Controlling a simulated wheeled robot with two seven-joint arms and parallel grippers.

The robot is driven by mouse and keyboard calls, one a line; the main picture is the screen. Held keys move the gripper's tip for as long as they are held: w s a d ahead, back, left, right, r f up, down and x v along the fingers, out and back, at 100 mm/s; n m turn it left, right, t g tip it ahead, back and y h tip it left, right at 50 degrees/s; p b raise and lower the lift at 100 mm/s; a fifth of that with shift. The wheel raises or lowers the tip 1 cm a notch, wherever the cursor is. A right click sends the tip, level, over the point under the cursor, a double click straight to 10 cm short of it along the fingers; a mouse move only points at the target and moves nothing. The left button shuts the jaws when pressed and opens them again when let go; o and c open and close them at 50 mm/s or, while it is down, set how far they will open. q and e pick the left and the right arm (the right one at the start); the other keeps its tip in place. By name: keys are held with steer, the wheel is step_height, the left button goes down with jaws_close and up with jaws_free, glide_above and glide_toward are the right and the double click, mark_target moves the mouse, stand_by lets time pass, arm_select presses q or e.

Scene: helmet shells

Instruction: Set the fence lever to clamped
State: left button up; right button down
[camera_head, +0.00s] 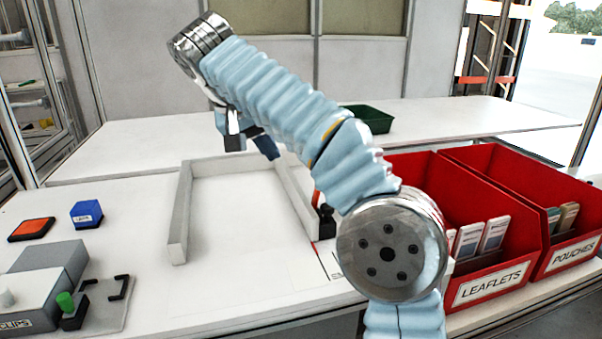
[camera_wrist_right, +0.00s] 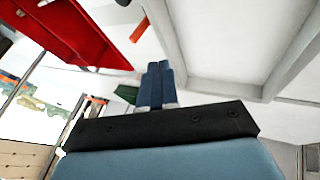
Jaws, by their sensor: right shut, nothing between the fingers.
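The white fence (camera_head: 178,215) stands on the worktable as a three-sided frame; it also shows in the right wrist view (camera_wrist_right: 230,88). The orange-red fence lever (camera_head: 317,198) is at its right side, on a black mount (camera_head: 327,222), partly hidden by my right arm. The lever also shows at the top of the right wrist view (camera_wrist_right: 140,29). My right gripper (camera_head: 269,150) hangs above the back right part of the fence, apart from the lever. Its blue fingers (camera_wrist_right: 157,72) are together and empty. My left gripper is not in view.
Red bins labelled LEAFLETS (camera_head: 490,284) and POUCHES (camera_head: 573,252) stand at the right. A green tray (camera_head: 372,118) is at the back. A blue block (camera_head: 87,213), an orange pad (camera_head: 32,229) and a grey clips box (camera_head: 40,285) are at the left. The fence's inside is clear.

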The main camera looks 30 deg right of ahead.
glide_toward(317, 194)
steer(key=w+a+f, duration=0.1)
steer(key=w+f, duration=0.2)
steer(key=w, duration=0.1)
steer(key=shift+s+d+f, duration=0.15)
steer(key=shift+d, duration=0.5)
steer(key=shift+s+d+f, duration=0.15)
steer(key=shift+s+d, duration=0.05)
steer(key=shift+d, duration=0.45)
steer(key=shift+s+d+f, duration=0.1)
steer(key=shift+s+d, duration=0.05)
steer(key=shift+d, duration=0.5)
